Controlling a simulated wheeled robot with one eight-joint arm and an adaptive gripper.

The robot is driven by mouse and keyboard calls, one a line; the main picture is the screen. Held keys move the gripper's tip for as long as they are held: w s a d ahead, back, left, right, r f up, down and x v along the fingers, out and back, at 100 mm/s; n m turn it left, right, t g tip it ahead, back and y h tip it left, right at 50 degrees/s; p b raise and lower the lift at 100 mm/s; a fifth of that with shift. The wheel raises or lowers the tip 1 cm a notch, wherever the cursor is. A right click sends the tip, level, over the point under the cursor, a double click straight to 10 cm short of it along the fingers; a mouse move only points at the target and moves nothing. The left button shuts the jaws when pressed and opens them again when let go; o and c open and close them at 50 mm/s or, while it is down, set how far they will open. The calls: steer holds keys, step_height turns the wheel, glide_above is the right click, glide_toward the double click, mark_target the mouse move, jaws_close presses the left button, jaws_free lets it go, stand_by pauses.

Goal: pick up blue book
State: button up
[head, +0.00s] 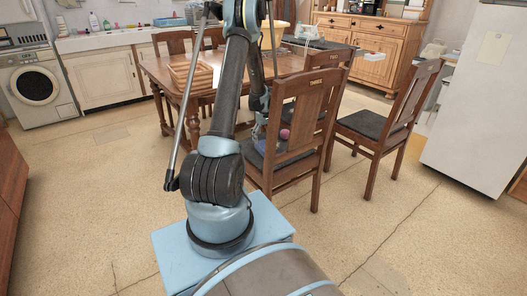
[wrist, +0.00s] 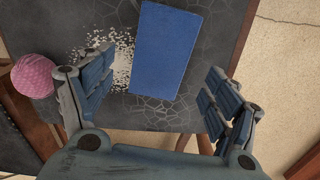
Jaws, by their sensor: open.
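The blue book (wrist: 165,50) lies flat on a dark, cracked chair seat (wrist: 215,30) in the wrist view. Its top end reaches the picture's upper edge. My gripper (wrist: 158,68) is open above the seat, with one finger left of the book and one right of it. Nothing is held between the fingers. In the head view my gripper (head: 260,132) is low over the seat of the nearest chair (head: 303,120), partly behind its backrest. The book cannot be made out clearly there.
A pink ball (wrist: 33,76) is left of my gripper, and it also shows in the head view (head: 285,134). The wooden table (head: 155,75) stands behind the chair. Another chair (head: 385,125) is to the right. Floor is clear at front left and right.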

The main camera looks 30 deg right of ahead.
mark_target(264, 146)
steer(key=shift+s+f, duration=0.15)
steer(key=shift+f, duration=2.85)
steer(key=c, duration=1.4)
